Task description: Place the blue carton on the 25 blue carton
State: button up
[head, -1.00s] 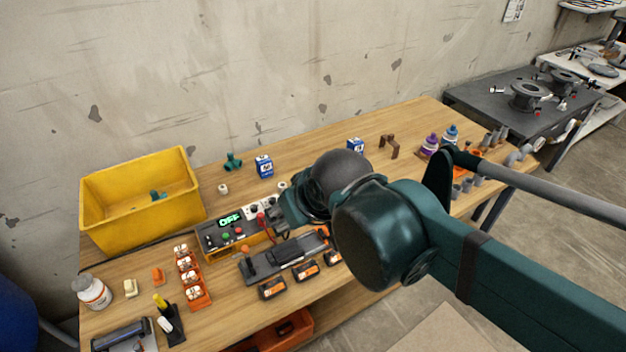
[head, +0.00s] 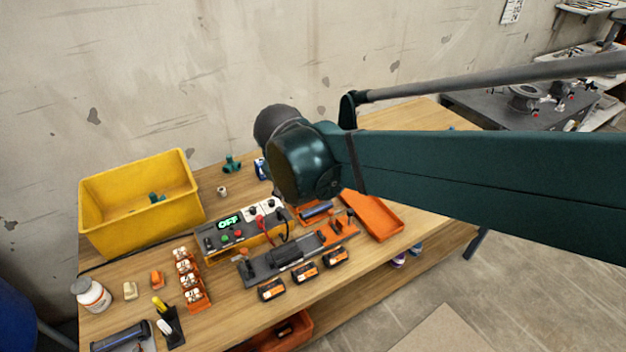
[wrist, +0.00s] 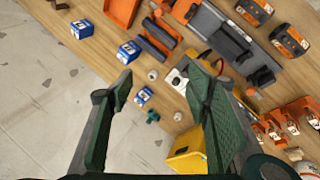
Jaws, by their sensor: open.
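Three blue cartons with white labels show in the wrist view: one at the upper left (wrist: 82,29), one near the upper middle (wrist: 128,52), and a smaller-looking one (wrist: 143,96) beside the teal tee fitting. Their label numbers are too small to read, so I cannot tell which is the 25. In the head view only one blue carton (head: 260,168) shows, partly covered by my arm. My gripper (wrist: 160,78) is open above the bench, with the smaller-looking carton seen between its fingers and nothing held. In the head view my arm hides the gripper.
A yellow bin (head: 110,222) stands at the bench's left end, near the teal tee fitting (head: 232,163). A control box with an OFF display (head: 228,222), an orange tray (head: 374,216) and several black-orange blocks crowd the front. A wall runs behind the bench.

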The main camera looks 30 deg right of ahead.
jog(key=w+d+f+n+g+h, duration=0.1)
jog(key=w+d+f+n+h, duration=0.2)
jog(key=w, duration=0.4)
jog(key=w+d+f+n+g+h, duration=0.1)
jog(key=w+d+f+n+h, duration=0.1)
jog(key=w+d+f+n, duration=0.3)
jog(key=shift+w+d+f+n+g+h+p, duration=0.25)
jog(key=shift+w+f+n+g+h, duration=0.45)
jog(key=shift+w+f, duration=0.9)
jog(key=shift+w+d+f+n+g+h, duration=0.4)
jog(key=shift+w+f+h, duration=0.55)
jog(key=shift+w+f, duration=0.65)
jog(key=shift+w+d+f+n+g+h+p, duration=0.25)
jog(key=shift+w+f+n+h, duration=0.55)
jog(key=shift+w+f, duration=0.75)
jog(key=shift+b+x, duration=0.35)
jog(key=shift+x, duration=0.9)
jog(key=shift+d, duration=0.1)
jog(key=shift+s+b+x, duration=0.1)
jog(key=shift+b+x, duration=0.25)
jog(key=shift+x, duration=0.9)
jog(key=shift+s+b+x, duration=0.15)
jog(key=shift+b+x, duration=0.2)
jog(key=shift+x, duration=0.95)
